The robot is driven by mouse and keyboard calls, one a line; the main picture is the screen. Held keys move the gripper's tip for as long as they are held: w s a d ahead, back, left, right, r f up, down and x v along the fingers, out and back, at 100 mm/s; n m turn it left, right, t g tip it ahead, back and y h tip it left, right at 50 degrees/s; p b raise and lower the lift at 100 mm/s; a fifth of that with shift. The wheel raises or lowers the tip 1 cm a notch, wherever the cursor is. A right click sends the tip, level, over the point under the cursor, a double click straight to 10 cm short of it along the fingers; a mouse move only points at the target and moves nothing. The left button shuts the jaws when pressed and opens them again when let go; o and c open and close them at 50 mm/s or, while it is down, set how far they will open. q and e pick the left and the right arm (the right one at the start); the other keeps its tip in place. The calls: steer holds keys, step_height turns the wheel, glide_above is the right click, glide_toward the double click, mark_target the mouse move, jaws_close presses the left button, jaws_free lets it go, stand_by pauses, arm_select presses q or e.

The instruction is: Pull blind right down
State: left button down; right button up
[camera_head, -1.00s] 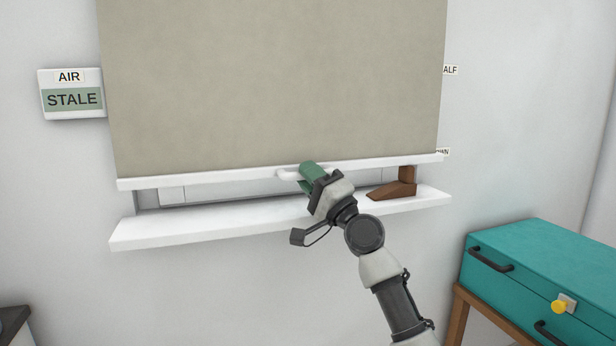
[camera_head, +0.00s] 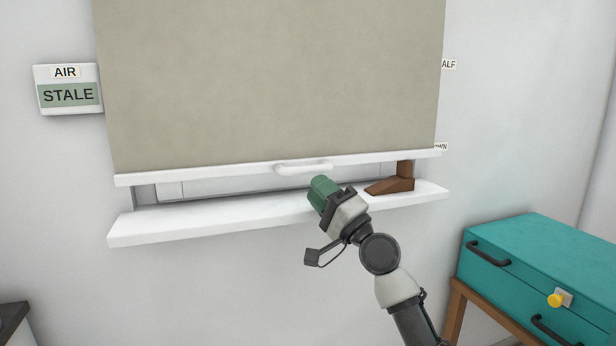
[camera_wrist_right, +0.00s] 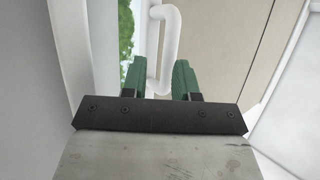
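The beige blind (camera_head: 270,85) covers most of the window. Its white bottom bar (camera_head: 220,173) hangs a little above the white sill (camera_head: 215,222), with a narrow gap between. A white handle (camera_head: 304,167) is on the bar; it also shows in the right wrist view (camera_wrist_right: 164,45). My right gripper (camera_head: 322,190) has green fingers and is just below and right of the handle, apart from it in the head view. In the right wrist view its two fingers (camera_wrist_right: 160,78) stand apart, with the handle ahead between them. My left gripper is not in view.
A brown wedge-shaped object (camera_head: 392,184) stands on the sill's right end. A teal drawer cabinet (camera_head: 530,270) is at the lower right. A sign reading AIR STALE (camera_head: 68,90) is on the left wall. "ALF" and a partly hidden "WN" label mark the right side.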

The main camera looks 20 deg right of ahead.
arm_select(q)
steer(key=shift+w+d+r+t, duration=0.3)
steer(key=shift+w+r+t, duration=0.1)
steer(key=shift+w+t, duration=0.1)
arm_select(e)
steer(key=v, duration=0.6)
steer(key=shift+s+y, duration=0.25)
steer(key=shift+y, duration=0.05)
steer(key=shift+d, duration=0.1)
